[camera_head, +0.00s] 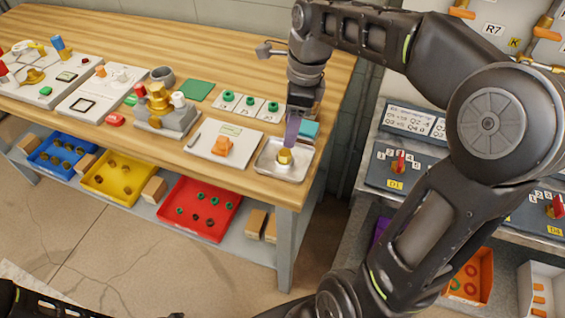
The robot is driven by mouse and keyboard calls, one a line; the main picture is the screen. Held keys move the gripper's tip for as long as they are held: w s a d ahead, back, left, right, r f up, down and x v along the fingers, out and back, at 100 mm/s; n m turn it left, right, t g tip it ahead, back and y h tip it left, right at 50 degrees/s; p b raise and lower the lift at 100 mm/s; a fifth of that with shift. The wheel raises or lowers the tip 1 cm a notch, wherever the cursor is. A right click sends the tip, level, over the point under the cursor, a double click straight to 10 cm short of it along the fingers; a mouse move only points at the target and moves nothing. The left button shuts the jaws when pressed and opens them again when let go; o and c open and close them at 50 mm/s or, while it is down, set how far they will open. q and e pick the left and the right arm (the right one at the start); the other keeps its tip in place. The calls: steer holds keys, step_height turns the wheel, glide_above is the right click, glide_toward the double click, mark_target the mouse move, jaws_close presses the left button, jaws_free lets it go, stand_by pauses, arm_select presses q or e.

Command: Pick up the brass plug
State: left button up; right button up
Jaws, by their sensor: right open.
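The brass plug (285,156) stands in a small silver tray (267,174) at the right end of the wooden bench. It looks yellow-gold on top with a paler part below. My right gripper (290,145) points down directly above the plug, with its purple fingers open. The fingertips are at or just over the top of the plug, and I cannot tell whether they touch it.
Left of the tray lies a white board with an orange part (222,146). A grey valve block (178,123) stands further left. Bins (200,231) sit on the lower shelf. A control panel (378,180) is at right.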

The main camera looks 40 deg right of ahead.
mark_target(285, 152)
steer(key=shift+s+a+r, duration=0.1)
steer(key=shift+s, duration=0.05)
steer(key=shift+a+f, duration=0.1)
steer(key=shift+f, duration=1.2)
steer(key=shift+f, duration=0.1)
steer(key=f, duration=0.5)
steer(key=shift+w+a+p, duration=0.25)
steer(key=shift+w+p, duration=0.15)
steer(key=shift+c, duration=0.4)
jaws_close()
